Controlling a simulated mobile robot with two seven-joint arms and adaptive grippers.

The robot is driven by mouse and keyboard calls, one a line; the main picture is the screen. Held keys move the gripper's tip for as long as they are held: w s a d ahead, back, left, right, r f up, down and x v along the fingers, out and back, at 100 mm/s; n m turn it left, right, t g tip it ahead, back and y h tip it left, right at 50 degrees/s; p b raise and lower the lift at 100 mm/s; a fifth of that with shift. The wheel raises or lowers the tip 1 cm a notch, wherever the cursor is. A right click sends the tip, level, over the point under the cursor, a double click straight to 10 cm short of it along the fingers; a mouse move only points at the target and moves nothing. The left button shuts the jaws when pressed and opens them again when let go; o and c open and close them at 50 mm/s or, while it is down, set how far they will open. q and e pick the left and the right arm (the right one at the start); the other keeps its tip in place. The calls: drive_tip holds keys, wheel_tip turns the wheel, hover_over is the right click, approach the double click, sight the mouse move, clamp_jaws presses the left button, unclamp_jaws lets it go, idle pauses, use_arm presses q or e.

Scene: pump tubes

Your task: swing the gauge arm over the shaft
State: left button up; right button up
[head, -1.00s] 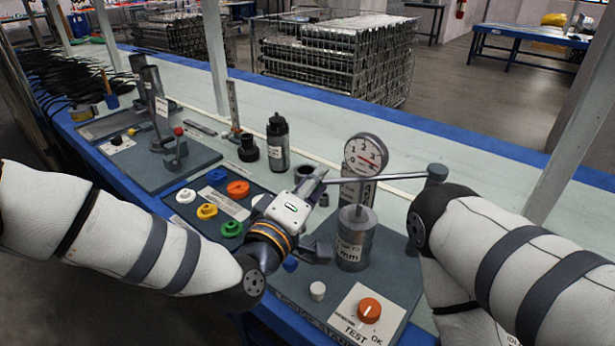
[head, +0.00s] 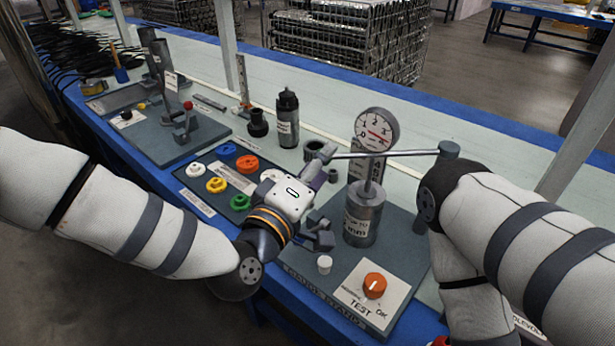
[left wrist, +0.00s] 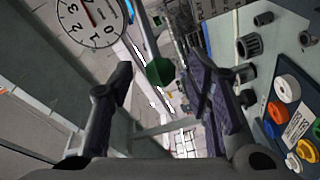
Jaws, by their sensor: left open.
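The gauge arm (head: 400,154) is a thin grey bar. It runs left from a dark post (head: 449,152), past the round gauge dial (head: 377,128). The shaft, seemingly the upright steel cylinder (head: 363,215) with an "mm" label, stands on the grey gauge stand (head: 402,235) in front of the dial. My left gripper (head: 328,198) is open, left of the cylinder, with its upper finger near the bar's left end. In the left wrist view, a bar with a dark green tip (left wrist: 160,71) shows between the open fingers (left wrist: 158,92); contact is unclear. My right gripper is out of view.
An orange test knob (head: 374,286) and a white peg (head: 324,264) sit at the stand's front. Coloured caps (head: 247,163) lie on a panel to the left. A dark bottle (head: 288,118) stands behind.

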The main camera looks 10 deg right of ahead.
use_arm(q)
drive_tip(key=v, duration=0.9)
drive_tip(key=shift+s+a, duration=0.25)
drive_tip(key=s+a+f+m+g+y+p, duration=0.1)
drive_tip(key=s+a+f+m+g+y, duration=0.25)
drive_tip(key=s+f, duration=0.5)
drive_tip(key=s+a+f+n+g+y+p, duration=0.15)
drive_tip(key=s+a+f+g, duration=0.4)
drive_tip(key=f, duration=0.65)
drive_tip(key=s+a+f+m+g+y, duration=0.3)
drive_tip(key=s+a+g+y, duration=0.3)
drive_tip(key=s+a, duration=1.3)
drive_tip(key=s+f+g, duration=0.1)
drive_tip(key=s, duration=0.3)
drive_tip(key=shift+a+f+y+p, duration=0.15)
drive_tip(key=shift+f+y+p, duration=0.1)
drive_tip(key=shift+y+p, duration=0.1)
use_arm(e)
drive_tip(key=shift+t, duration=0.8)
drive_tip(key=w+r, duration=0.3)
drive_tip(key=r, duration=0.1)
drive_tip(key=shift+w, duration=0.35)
